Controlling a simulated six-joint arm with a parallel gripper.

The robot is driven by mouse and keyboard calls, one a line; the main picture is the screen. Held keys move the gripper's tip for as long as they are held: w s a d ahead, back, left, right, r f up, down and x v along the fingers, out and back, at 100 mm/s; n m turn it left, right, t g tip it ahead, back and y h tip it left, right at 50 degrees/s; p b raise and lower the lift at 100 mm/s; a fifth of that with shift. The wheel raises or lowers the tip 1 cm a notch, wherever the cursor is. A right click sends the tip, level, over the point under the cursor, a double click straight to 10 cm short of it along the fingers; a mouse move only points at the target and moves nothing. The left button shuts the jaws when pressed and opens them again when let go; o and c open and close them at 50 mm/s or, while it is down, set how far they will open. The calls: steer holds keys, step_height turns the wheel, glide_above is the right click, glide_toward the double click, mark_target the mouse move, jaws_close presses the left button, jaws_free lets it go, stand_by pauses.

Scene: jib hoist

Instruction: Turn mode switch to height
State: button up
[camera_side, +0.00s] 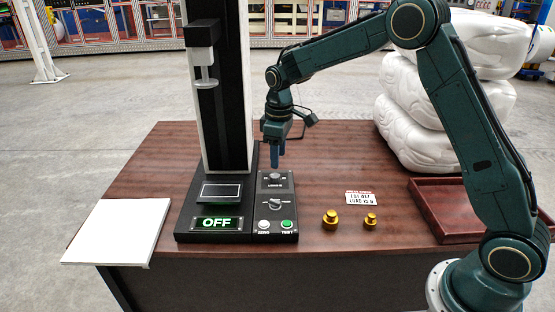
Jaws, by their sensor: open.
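The control panel (262,215) is a black box at the foot of a tall black-and-white column. A rotary switch (275,203) with a light pointer sits mid-panel; its markings are too small to read. A small round knob (275,177) sits above it near the panel's back, over a small label. A green display beside the panel reads OFF (216,223). My gripper (275,164) points down just above the back knob, behind the rotary switch. It is open, its fingers overlap in this view, and I cannot tell whether they touch the knob.
A white ZERO button (264,225) and green TEST button (287,225) are at the panel's front. Two brass weights (330,220) and a printed card (361,198) lie to the right. A wooden tray (440,210) is at far right, a white board (118,232) at left.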

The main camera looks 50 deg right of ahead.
mark_target(275, 201)
steer(key=f, duration=0.1)
steer(key=w+f, duration=0.1)
steer(key=f, duration=0.1)
steer(key=shift+w, duration=0.2)
steer(key=shift+f, duration=0.1)
step_height(275, 201, down, 14)
steer(key=shift+r, duration=0.25)
stand_by(0.5)
steer(key=c, duration=1)
